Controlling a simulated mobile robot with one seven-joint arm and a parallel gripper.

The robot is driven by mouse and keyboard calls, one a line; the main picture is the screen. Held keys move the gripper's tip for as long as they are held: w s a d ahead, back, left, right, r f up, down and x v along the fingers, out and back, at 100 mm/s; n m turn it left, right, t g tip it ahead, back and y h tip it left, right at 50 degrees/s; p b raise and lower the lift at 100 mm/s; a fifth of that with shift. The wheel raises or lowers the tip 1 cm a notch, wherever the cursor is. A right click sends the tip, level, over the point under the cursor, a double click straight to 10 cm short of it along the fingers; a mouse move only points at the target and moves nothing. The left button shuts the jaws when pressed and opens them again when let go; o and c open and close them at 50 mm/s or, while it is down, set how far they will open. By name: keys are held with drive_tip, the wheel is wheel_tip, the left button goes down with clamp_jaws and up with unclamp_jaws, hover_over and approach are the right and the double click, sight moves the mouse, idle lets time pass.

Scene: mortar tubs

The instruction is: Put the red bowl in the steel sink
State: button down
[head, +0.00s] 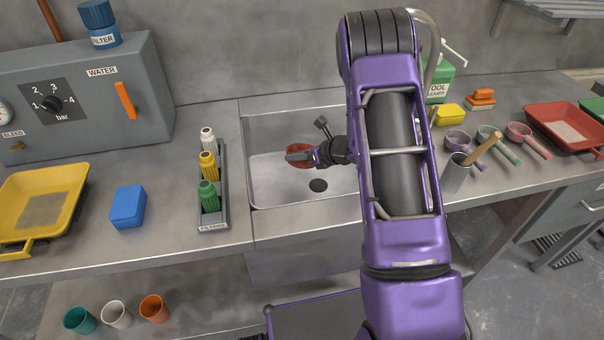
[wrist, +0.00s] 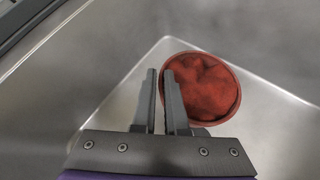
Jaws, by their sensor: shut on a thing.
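The red bowl (wrist: 208,85) is round with a mottled inside, and in the wrist view it is at the fingertips, its left rim between them. My gripper (wrist: 160,85) is shut on that rim. In the head view the bowl (head: 299,147) shows partly behind my gripper (head: 291,156), over the left part of the steel sink (head: 271,194). The sink is a rectangular basin with a dark drain. I cannot tell whether the bowl touches the sink floor. My arm hides the right part of the sink.
A rack of filter bottles (head: 213,213) stands just left of the sink. A blue block (head: 128,207) and a yellow tray (head: 72,207) lie farther left. A grey cup (head: 455,174) and several scoops stand right of my arm. The sink floor near the drain looks clear.

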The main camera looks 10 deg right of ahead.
drive_tip(key=shift+f, duration=2.7)
drive_tip(key=shift+f+b, duration=0.25)
drive_tip(key=shift+b, duration=0.25)
drive_tip(key=c, duration=0.9)
unclamp_jaws()
drive_tip(key=shift+c, duration=0.2)
drive_tip(key=shift+r, duration=0.15)
drive_tip(key=shift+r+p, duration=0.2)
drive_tip(key=shift+p, duration=0.35)
drive_tip(key=v, duration=1.2)
drive_tip(key=shift+f, duration=0.2)
